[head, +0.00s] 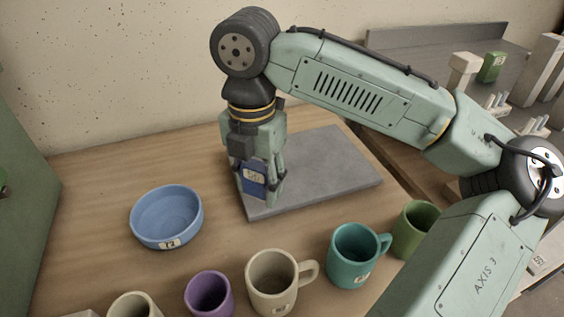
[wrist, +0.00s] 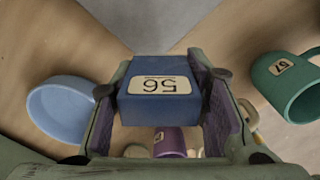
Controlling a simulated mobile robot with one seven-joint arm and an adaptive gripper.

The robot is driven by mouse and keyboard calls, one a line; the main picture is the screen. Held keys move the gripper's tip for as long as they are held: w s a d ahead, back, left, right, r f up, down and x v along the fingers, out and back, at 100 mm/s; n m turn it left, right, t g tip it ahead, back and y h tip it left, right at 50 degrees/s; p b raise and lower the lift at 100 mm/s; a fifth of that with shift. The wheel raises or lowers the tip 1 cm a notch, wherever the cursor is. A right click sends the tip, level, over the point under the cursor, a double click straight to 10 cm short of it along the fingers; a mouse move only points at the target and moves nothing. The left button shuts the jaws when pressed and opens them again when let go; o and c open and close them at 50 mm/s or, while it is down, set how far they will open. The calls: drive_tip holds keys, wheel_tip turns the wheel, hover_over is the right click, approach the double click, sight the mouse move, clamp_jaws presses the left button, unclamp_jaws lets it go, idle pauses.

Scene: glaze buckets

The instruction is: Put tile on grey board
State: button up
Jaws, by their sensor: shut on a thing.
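My gripper (head: 262,188) is shut on a blue block-like tile (head: 253,180) and points down. The grey board (head: 325,170) lies flat on the wooden table. In the head view the tile and gripper overlap the board's left part. The board's grey surface (wrist: 155,28) also shows at the top of the wrist view. Whether the tile touches the board cannot be told.
A blue bowl (head: 166,218) stands left of the board. In front are a purple mug (head: 208,293), a beige mug (head: 272,285), a teal mug (head: 352,257) and a green mug (head: 414,230). The board's right part is bare.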

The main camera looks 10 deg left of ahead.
drive_tip(key=w, duration=0.5)
drive_tip(key=w+d+p, duration=0.1)
drive_tip(key=w, duration=0.1)
drive_tip(key=shift+w+f, duration=0.3)
drive_tip(key=shift+w, duration=0.1)
drive_tip(key=shift+w+d+f, duration=0.15)
drive_tip(key=shift+w+f, duration=0.2)
drive_tip(key=shift+w, duration=0.4)
wheel_tip(320, 180, down, 2)
drive_tip(key=shift+f, duration=0.5)
drive_tip(key=shift+s+f, duration=0.1)
drive_tip(key=shift+f, duration=0.15)
drive_tip(key=o, duration=1.2)
drive_tip(key=shift+o, duration=0.2)
wheel_tip(320, 180, up, 12)
drive_tip(key=shift+r, duration=0.25)
